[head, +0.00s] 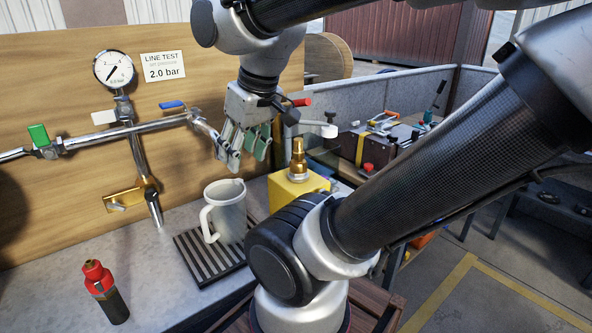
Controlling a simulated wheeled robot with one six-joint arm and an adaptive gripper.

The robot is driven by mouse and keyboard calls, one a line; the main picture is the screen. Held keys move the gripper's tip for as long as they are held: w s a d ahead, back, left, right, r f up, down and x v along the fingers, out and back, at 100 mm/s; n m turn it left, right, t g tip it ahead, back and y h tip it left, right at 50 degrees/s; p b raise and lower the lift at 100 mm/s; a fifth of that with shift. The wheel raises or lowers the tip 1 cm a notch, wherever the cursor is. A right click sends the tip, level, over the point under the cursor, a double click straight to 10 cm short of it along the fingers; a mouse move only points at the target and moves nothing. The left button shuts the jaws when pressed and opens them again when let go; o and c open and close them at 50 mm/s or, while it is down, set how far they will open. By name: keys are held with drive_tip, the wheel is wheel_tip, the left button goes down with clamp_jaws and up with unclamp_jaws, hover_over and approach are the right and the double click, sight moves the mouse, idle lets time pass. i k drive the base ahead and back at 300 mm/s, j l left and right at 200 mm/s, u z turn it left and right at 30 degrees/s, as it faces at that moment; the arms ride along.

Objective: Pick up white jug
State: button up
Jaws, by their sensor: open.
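The white jug (229,215) stands upright on a dark ribbed mat (198,262) on the grey bench. Its handle is on its left side, and my arm hides part of the area to its right. My gripper (240,162) is above the jug, pointing down, with its fingers apart and nothing between them. The fingertips are clear of the jug's rim.
A yellow block with a brass fitting (298,187) stands close right of the jug. A red-capped bottle (106,291) stands at front left. Behind are a wooden panel with pipes, a green-handled valve (40,137) and a gauge (114,69).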

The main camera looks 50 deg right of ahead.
sight(225, 215)
drive_tip(key=k+j, duration=0.1)
drive_tip(key=j, duration=0.25)
drive_tip(key=k+j, duration=0.1)
drive_tip(key=j, duration=0.3)
drive_tip(key=k+j, duration=0.1)
drive_tip(key=j, duration=0.25)
drive_tip(key=k+j, duration=0.1)
drive_tip(key=j, duration=0.25)
drive_tip(key=u, duration=0.05)
